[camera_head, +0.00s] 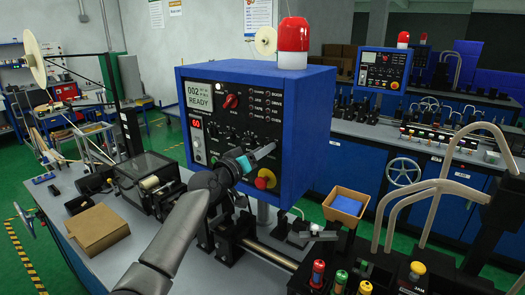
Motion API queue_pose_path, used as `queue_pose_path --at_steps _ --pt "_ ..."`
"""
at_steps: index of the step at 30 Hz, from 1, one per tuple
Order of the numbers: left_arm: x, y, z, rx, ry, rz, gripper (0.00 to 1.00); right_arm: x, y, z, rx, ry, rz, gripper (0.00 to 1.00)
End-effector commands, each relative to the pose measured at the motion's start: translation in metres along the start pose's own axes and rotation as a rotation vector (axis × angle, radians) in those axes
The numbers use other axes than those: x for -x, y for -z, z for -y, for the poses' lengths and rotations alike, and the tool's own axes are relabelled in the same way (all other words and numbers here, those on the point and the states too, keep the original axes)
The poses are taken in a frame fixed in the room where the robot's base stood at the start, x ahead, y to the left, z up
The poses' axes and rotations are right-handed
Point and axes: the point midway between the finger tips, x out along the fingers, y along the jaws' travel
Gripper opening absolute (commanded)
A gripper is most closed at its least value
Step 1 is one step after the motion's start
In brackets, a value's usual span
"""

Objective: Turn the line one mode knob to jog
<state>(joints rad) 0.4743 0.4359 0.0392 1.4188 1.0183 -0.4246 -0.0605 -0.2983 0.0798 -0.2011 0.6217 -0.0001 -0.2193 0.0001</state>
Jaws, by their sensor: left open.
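A blue control box (327,130) stands in the middle, its dark panel facing left. A red knob (230,101) sits on the panel's upper part, right of a small screen (200,94) that reads 002 and READY. It looks like the mode knob, but its label is too small to read. My left gripper (264,152) is in front of the panel's lower part, below and right of the red knob and apart from it. Its jaws are open, with nothing seen between them. It hides part of the lower panel. My right gripper is out of view.
A red and yellow stop button (265,179) is just below my left gripper. A red beacon (293,43) tops the box. A cardboard box (97,229) lies on the bench at left. An orange bin (346,204) and bent pale rods (440,190) stand to the right.

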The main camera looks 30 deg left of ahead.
Motion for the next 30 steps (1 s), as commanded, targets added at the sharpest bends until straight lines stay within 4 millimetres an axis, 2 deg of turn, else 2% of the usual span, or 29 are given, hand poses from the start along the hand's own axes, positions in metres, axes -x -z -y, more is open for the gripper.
queue_pose_path --at_steps 11,23,30 --pt "-0.0033 0.0001 -0.0003 0.000 0.000 0.000 0.45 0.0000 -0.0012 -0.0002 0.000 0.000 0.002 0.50" --pt "-0.0031 0.0002 -0.0002 0.000 0.000 0.000 0.00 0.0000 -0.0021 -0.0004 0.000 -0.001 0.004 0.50" --pt "-0.0030 0.0002 -0.0002 -0.001 0.000 0.000 0.00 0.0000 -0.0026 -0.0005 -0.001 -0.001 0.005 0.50"
